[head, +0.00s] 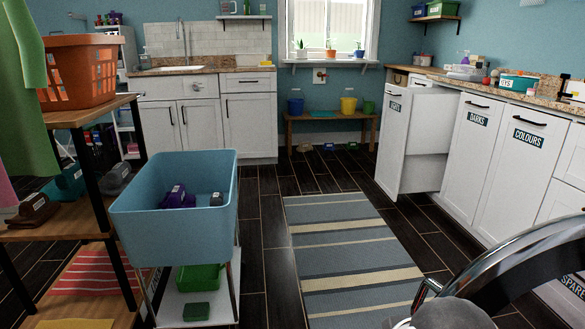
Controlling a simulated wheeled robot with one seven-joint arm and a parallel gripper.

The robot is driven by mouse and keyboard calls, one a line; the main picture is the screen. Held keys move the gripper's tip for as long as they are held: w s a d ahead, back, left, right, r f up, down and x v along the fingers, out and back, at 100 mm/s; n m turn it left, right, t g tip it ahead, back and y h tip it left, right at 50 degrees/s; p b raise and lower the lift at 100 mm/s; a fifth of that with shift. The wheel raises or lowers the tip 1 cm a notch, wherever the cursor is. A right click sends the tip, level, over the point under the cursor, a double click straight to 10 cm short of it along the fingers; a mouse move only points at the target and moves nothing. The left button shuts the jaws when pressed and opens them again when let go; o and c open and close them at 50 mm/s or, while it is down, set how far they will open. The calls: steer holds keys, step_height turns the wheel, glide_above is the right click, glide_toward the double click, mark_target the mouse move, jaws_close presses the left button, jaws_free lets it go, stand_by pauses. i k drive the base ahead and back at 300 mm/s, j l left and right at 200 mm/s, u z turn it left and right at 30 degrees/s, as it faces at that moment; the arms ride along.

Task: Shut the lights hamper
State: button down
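The lights hamper (392,150) is a tall white pull-out front in the right-hand row of cabinets. It stands open, pulled out into the room, with its side and interior panel showing behind the front. Its dark label (395,106) looks like "LIGHTS", though it is small and seen at a slant. A dark handle sits near its top edge. The closed darks front (470,145) and colours front (522,165) stand beside it, nearer to me. My gripper is not in view. A grey rounded part at the bottom right may be part of my arm.
A striped rug (345,255) lies on the dark floor in front of the hampers, leaving open room. A blue cart (172,228) and wooden shelf (72,235) stand at left. A round dark, chrome-rimmed thing (520,262) blocks the lower right. A bench (330,118) stands at the back.

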mark_target(418, 123)
steer(key=i+j+z, duration=0.25)
steer(key=i, duration=0.3)
steer(key=i+j+z, duration=0.2)
steer(key=i+j, duration=0.15)
steer(key=i, duration=0.2)
steer(key=i+z, duration=0.2)
steer(key=i, duration=0.25)
steer(key=i+j+z, duration=0.1)
steer(key=i+z, duration=0.15)
steer(key=i, duration=0.25)
steer(key=i+j+z, duration=0.2)
steer(key=i, duration=0.25)
steer(key=i+j+z, duration=0.2)
steer(key=i, duration=0.25)
steer(key=i+j+z, duration=0.25)
steer(key=i, duration=0.2)
steer(key=i+j+z, duration=0.25)
steer(key=i+j, duration=0.2)
steer(key=i+j+z, duration=0.3)
steer(key=i+j, duration=0.25)
steer(key=i, duration=0.05)
